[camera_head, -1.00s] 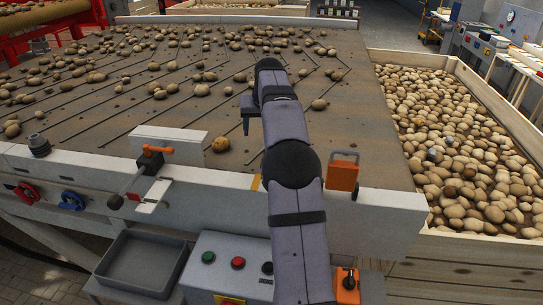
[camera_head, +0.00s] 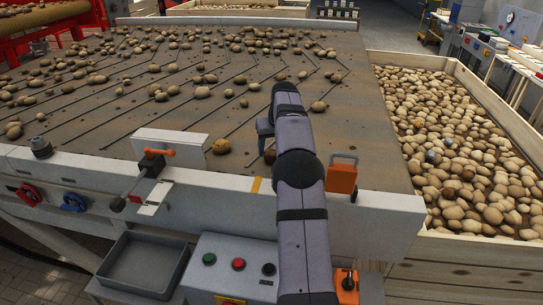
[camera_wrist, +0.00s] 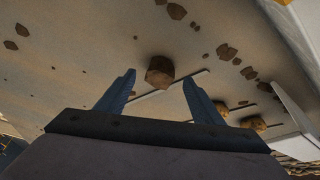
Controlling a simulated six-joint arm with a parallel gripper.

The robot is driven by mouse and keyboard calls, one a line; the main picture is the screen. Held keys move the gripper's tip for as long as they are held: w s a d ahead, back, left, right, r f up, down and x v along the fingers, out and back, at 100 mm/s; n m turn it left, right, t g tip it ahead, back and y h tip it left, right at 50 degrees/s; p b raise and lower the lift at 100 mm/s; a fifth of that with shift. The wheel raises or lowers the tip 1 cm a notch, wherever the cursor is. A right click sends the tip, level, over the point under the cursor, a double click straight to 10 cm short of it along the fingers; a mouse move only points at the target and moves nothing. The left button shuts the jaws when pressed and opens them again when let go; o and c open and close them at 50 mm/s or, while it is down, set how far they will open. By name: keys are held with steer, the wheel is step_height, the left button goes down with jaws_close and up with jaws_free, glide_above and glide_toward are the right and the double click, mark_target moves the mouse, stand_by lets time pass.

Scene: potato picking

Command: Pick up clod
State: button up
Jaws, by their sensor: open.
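A dark brown, angular clod (camera_wrist: 159,72) lies on the belt and shows in the wrist view just beyond the space between the fingertips. My gripper (camera_wrist: 158,79) is open and empty, with one blue finger on either side of the clod's line. In the head view a brown lump (camera_head: 270,156), likely the same clod, shows beside my forearm and is partly hidden by it. My gripper (camera_head: 264,134) hangs over the belt there, with its fingers mostly hidden by the arm.
The sorting belt (camera_head: 240,118) carries many potatoes, mostly toward the back. A wooden crate (camera_head: 490,100) full of potatoes is on the right.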

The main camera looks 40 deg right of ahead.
steer(key=shift+p+x, duration=1.2)
steer(key=shift+x, duration=1)
steer(key=shift+a, duration=0.1)
steer(key=c, duration=1.2)
